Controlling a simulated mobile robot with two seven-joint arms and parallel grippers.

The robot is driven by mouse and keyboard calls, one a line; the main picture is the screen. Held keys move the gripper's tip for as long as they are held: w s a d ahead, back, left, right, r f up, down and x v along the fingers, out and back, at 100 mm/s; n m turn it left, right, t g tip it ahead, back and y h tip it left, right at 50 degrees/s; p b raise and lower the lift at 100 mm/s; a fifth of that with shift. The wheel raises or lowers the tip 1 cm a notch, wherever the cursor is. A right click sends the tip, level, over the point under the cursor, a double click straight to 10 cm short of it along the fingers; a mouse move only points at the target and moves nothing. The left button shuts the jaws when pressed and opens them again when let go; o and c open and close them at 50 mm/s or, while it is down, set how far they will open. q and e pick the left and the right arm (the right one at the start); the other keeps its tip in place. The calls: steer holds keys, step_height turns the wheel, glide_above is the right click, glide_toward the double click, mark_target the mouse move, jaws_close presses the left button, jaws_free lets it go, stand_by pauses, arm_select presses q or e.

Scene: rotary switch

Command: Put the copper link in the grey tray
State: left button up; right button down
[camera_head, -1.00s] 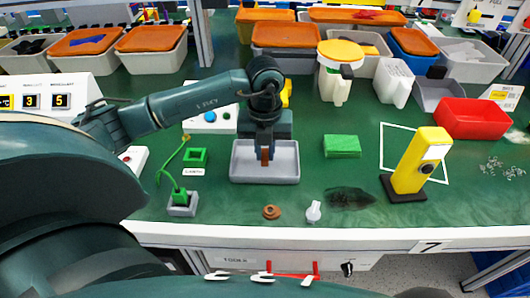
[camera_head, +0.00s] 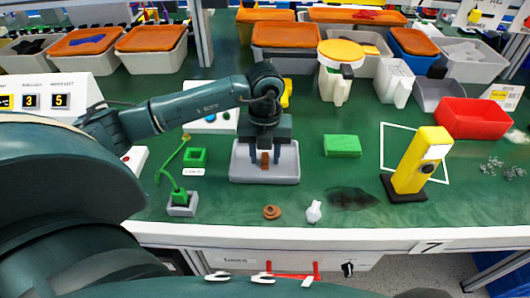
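The grey tray (camera_head: 240,176) lies on the green bench top, left of the picture's middle. The copper link (camera_head: 265,160) is a small brown upright piece inside the tray. My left gripper (camera_head: 265,155) points down over the tray with its two fingers apart, one on each side of the link. I see gaps between the fingers and the link. The gripper hides the link's upper end. My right gripper is not in view.
A brown ring (camera_head: 271,212) and a white knob-like piece (camera_head: 314,211) lie in front of the tray. A green block (camera_head: 342,146) and a yellow upright device (camera_head: 421,160) stand to the right. A green fixture (camera_head: 182,202) stands to the left.

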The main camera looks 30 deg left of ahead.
mark_target(265, 158)
arm_select(q)
step_height(265, 158, up, 12)
steer(key=shift+r, duration=0.15)
stand_by(0.7)
